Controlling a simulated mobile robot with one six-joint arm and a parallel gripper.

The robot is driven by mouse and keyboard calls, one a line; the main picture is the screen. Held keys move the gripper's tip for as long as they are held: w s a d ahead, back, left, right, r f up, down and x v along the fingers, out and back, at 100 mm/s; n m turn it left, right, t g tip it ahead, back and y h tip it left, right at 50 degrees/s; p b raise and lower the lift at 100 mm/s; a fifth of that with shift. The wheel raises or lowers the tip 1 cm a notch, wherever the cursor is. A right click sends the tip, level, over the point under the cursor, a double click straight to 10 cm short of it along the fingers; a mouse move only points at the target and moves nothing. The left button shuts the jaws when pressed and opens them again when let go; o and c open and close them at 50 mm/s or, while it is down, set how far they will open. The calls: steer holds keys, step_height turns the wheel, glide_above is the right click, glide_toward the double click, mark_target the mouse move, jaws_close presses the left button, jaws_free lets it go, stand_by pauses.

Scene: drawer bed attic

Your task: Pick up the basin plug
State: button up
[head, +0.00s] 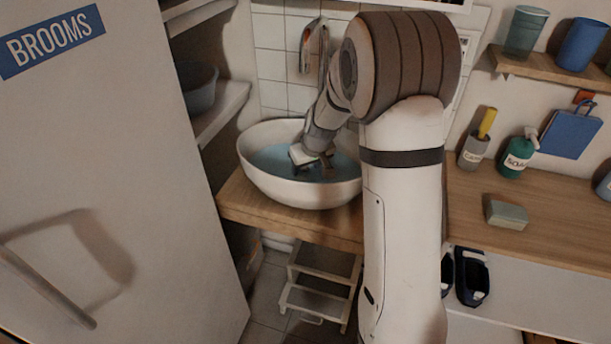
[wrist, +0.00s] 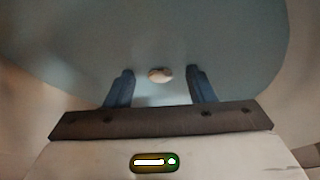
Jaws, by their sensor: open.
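The basin plug (wrist: 160,74) shows in the wrist view as a small pale round piece, seen through the bluish water, just beyond and between my fingertips. My gripper (wrist: 160,78) is open, with one dark blue finger on each side of the plug and a gap to it. I cannot tell how far above the plug the fingertips are. In the head view my gripper (head: 313,164) reaches down into the white basin (head: 300,193), at or in the water (head: 275,160). The plug is hidden there.
The basin stands on a wooden counter (head: 245,205) with a white step stool (head: 318,285) below. A tall door marked BROOMS (head: 120,180) stands at left. A faucet (head: 311,45) is behind the basin. A sponge (head: 506,213) and a soap bottle (head: 517,155) are on the right counter.

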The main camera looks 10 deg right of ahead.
steer(key=shift+f, duration=0.2)
steer(key=shift+c, duration=0.3)
jaws_close()
steer(key=shift+r, duration=0.1)
